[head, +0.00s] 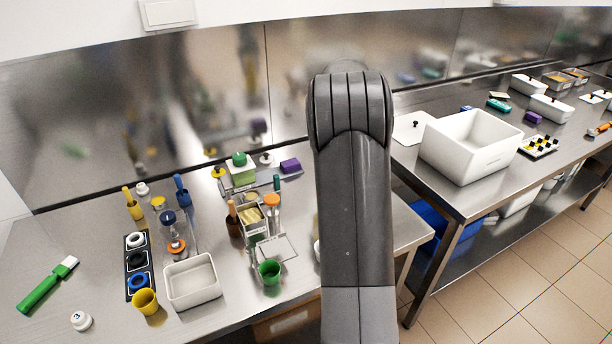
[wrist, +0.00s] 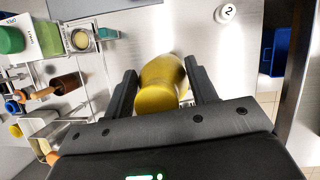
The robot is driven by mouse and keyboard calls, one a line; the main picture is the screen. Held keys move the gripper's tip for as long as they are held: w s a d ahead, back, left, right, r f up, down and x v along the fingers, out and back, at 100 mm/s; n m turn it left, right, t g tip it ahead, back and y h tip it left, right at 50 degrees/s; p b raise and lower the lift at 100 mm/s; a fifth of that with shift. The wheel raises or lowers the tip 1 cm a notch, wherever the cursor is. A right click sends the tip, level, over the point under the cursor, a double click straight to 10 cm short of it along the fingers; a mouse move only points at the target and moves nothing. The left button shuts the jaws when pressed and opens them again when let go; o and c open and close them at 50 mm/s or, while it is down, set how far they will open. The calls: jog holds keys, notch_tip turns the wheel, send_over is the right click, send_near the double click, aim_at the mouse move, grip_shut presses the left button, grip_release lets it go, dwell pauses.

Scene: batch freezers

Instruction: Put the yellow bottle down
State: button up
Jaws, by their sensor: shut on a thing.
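The yellow bottle (wrist: 160,86) shows in the wrist view between the two fingers of my gripper (wrist: 163,88). The fingers are shut on it, one on each side. Bare steel worktop shows around the bottle. I cannot tell whether its base touches the worktop. In the head view my arm covers the middle of the picture and hides the bottle and the gripper.
A white disc marked 2 (wrist: 226,13) lies on the worktop. Green-lidded containers and tools stand at left in the wrist view. In the head view, a white bin (head: 190,282), green cup (head: 270,272) and yellow cup (head: 146,302) stand left of my arm.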

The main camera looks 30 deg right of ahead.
jog(key=shift+s+r, duration=0.1)
jog(key=shift+s, duration=0.25)
jog(key=s+a+n+g+y, duration=0.15)
jog(key=s+a+n, duration=0.25)
jog(key=s+n, duration=0.45)
jog(key=s+a+n+g+y, duration=0.1)
jog(key=s+a+n+g, duration=0.3)
jog(key=s, duration=0.8)
jog(key=s+a+n+g+y, duration=0.1)
jog(key=s+a+n, duration=0.3)
jog(key=s+n, duration=0.45)
jog(key=w+a+f, duration=0.5)
jog(key=a+f, duration=0.4)
jog(key=f, duration=0.2)
jog(key=shift+w+m, duration=0.35)
jog(key=shift+m, duration=0.05)
jog(key=shift+t, duration=0.25)
jog(key=o, duration=1.6)
jog(key=shift+c, duration=0.2)
